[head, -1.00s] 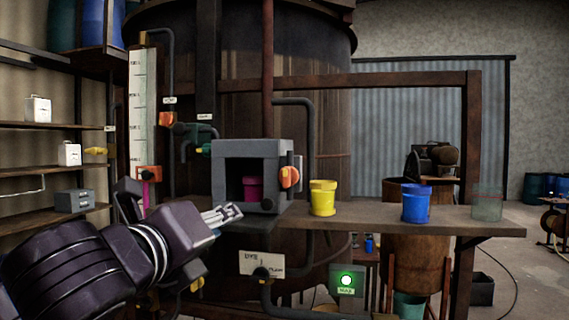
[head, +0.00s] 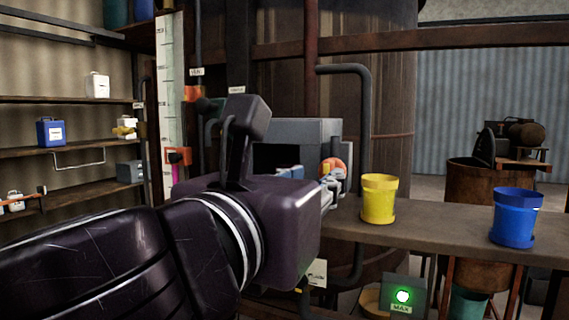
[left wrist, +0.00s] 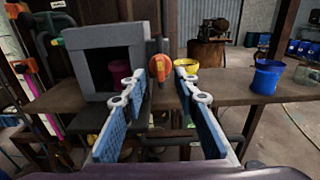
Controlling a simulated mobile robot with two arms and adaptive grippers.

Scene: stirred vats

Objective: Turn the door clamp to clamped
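The grey box (left wrist: 102,42) stands on the shelf with its front open and a magenta pot (left wrist: 120,72) inside. The door clamp is an orange-red knob (left wrist: 158,67) on the box's right side; it also shows in the head view (head: 333,166), partly hidden by my fingers. My left gripper (left wrist: 170,76) is open and empty, its blue-padded fingers apart and pointing at the clamp area. The clamp appears close by the left fingertip; I cannot tell if they touch. In the head view my left gripper's wrist covers the lower front of the box. My right gripper is not in view.
A yellow pot (head: 379,199) stands on the shelf (head: 430,234) right of the box, with a blue pot (head: 515,216) further right. A dark pipe (head: 364,120) rises behind the box. A control box with a green light (head: 403,296) sits below the shelf.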

